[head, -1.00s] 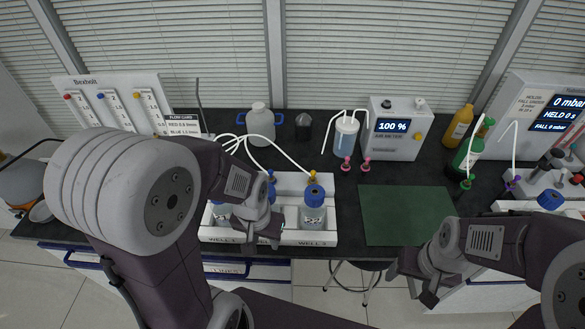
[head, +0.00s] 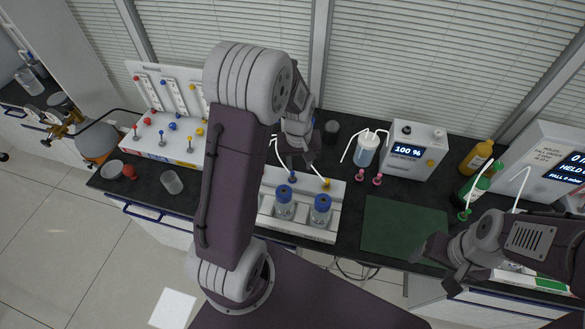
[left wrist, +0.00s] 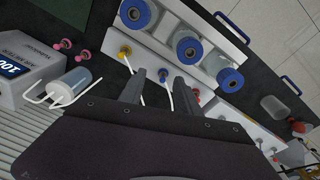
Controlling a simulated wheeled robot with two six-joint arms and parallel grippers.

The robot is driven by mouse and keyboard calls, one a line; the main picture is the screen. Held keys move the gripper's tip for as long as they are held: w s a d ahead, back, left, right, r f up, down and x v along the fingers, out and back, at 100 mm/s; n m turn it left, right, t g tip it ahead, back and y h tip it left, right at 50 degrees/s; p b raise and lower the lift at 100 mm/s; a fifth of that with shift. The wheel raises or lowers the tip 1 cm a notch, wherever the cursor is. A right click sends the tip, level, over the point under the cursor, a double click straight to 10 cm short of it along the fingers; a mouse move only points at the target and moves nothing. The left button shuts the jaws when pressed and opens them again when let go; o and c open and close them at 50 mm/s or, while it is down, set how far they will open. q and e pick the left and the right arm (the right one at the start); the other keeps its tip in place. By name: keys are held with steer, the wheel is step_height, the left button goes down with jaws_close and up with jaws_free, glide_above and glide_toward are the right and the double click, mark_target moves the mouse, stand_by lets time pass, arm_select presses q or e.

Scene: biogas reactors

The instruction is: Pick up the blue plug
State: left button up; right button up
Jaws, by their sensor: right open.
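A small blue plug (head: 292,175) stands at the back of the white well rack (head: 333,228), left of a yellow plug (head: 326,183). My left gripper (head: 298,160) is above and just behind the blue plug. In the left wrist view the blue plug (left wrist: 163,75) shows between the tips of my left gripper (left wrist: 158,79), with a white tube running from it. The fingers are apart, and I see no clear contact with the plug. My right gripper (head: 437,268) is open and empty at the front of the bench, near the green mat.
Blue-capped bottles (head: 321,204) stand in the rack in front of the plugs. A washing vessel with white tubes (head: 367,148), pink plugs (head: 378,180) and a meter box (head: 415,150) are to the right. The green mat (head: 400,228) is bare.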

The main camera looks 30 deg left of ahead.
mark_target(293, 173)
arm_select(q)
steer(key=w+a+f+n, duration=0.1)
steer(key=w+f, duration=0.1)
steer(key=w+a+f+n, duration=0.2)
steer(key=w+a+f+n+g, duration=0.1)
steer(key=f+n, duration=0.1)
steer(key=shift+w+a+f, duration=0.3)
steer(key=shift+w+a, duration=0.1)
steer(key=shift+s+f, duration=0.15)
step_height(293, 173, down, 3)
steer(key=shift+f+p, duration=0.1)
steer(key=shift+p, duration=0.7)
steer(key=shift+f, duration=0.2)
steer(key=shift+a+f+p, duration=0.1)
steer(key=shift+f+p, duration=0.1)
steer(key=shift+p, duration=0.1)
step_height(293, 173, down, 4)
steer(key=shift+a+r+p, duration=0.15)
steer(key=shift+p, duration=0.9)
steer(key=shift+f, duration=0.55)
jaws_close()
arm_select(e)
step_height(293, 173, up, 4)
steer(key=shift+w+r, duration=0.1)
steer(key=shift+w, duration=0.05)
